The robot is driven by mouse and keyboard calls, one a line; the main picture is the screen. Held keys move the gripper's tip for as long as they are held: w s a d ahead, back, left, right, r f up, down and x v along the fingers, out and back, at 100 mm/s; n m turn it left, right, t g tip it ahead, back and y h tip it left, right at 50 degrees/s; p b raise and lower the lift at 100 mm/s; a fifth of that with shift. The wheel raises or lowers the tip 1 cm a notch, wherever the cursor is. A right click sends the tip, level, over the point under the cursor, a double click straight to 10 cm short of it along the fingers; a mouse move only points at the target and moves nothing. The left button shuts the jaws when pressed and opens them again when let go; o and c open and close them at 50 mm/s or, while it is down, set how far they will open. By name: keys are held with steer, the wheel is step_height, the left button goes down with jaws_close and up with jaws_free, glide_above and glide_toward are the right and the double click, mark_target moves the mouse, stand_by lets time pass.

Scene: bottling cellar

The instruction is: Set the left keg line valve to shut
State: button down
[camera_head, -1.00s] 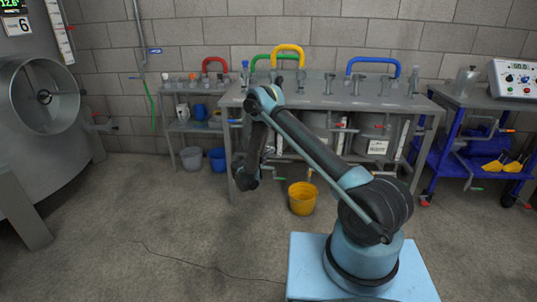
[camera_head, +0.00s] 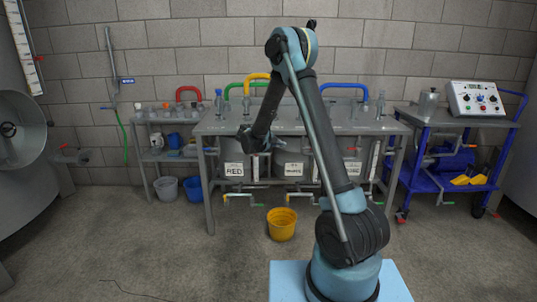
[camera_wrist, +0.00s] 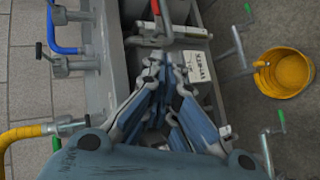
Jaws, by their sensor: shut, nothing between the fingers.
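The left keg, labelled RED (camera_head: 234,170), stands under the grey bench. Below it a line valve (camera_head: 240,197) shows a green-tipped lever (camera_head: 257,205), roughly level; its exact setting is too small to tell. What looks like this valve's green tip (camera_wrist: 279,120) also shows in the wrist view, right of my gripper. My gripper (camera_head: 250,140) hangs in front of the bench, above the valve and apart from it. In the wrist view my gripper (camera_wrist: 158,68) is shut and empty, near a red lever (camera_wrist: 157,14) and the WHITE keg's label (camera_wrist: 195,67).
A yellow bucket (camera_head: 281,225) stands on the floor before the kegs; it also shows in the wrist view (camera_wrist: 286,72). Another green-tipped valve (camera_head: 300,196) is right of the left one. A blue cart (camera_head: 430,180) stands right.

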steer(key=s+d+r+m+g+y, duration=0.1)
steer(key=s+d+r+g, duration=0.15)
steer(key=s+d, duration=0.5)
steer(key=s+d+r+m+g+y, duration=0.15)
steer(key=s+d+r, duration=0.25)
steer(key=s, duration=0.6)
steer(key=s+d+r+m+g+y, duration=0.1)
steer(key=s+d+r+m, duration=0.1)
steer(key=s+d+r, duration=0.45)
steer(key=s+a+f+m+y, duration=0.1)
steer(key=s+f, duration=0.3)
steer(key=s, duration=0.6)
steer(key=s+a+f+m+g+y, duration=0.1)
steer(key=s+f, duration=0.3)
steer(key=s, duration=0.6)
steer(key=s+a+f+m+g+y, duration=0.1)
steer(key=s+f+y, duration=0.2)
steer(key=s, duration=0.8)
steer(key=shift+a+f+y, duration=0.25)
steer(key=shift+f+y, duration=0.1)
steer(key=shift+f, duration=0.15)
steer(key=shift+s, duration=0.2)
